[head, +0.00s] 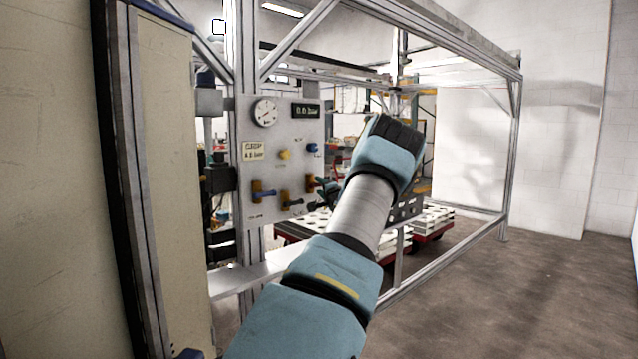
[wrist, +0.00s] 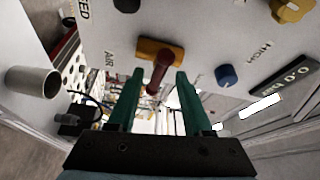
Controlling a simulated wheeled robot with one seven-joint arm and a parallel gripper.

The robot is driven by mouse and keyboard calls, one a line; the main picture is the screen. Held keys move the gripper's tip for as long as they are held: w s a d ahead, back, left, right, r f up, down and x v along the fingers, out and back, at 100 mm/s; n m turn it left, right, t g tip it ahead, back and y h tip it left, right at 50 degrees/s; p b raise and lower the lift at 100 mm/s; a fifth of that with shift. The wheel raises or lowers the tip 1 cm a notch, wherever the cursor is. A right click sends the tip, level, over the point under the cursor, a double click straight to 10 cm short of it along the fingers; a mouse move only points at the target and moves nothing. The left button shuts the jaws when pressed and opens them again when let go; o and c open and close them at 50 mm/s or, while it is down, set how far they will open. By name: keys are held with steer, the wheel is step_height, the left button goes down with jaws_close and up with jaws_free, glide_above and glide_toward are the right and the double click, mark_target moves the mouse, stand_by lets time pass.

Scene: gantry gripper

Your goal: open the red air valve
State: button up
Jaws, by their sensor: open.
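The red air valve has a red lever (wrist: 162,70) on an orange body (wrist: 150,46), next to the printed word "AIR" in the wrist view. In the head view, its red lever (head: 310,182) shows at the right side of the grey panel (head: 285,225), just left of my gripper. My gripper (wrist: 159,76) is open, with its two green fingers pointing at the panel. In the wrist view the lever's end appears between the fingertips, with a gap on each side. I cannot tell how deep the lever sits between them. In the head view my gripper (head: 326,191) is partly hidden by my wrist.
The panel also bears a gauge (head: 265,112), a "0.0 bar" display (head: 306,111), a yellow knob (head: 285,154), a blue knob (head: 313,148) and a blue-handled valve (head: 262,190). Aluminium frame posts (head: 245,60) stand around it. The floor at right is clear.

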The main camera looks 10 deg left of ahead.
steer(key=shift+x, duration=1.15)
steer(key=shift+c, duration=0.3)
jaws_close()
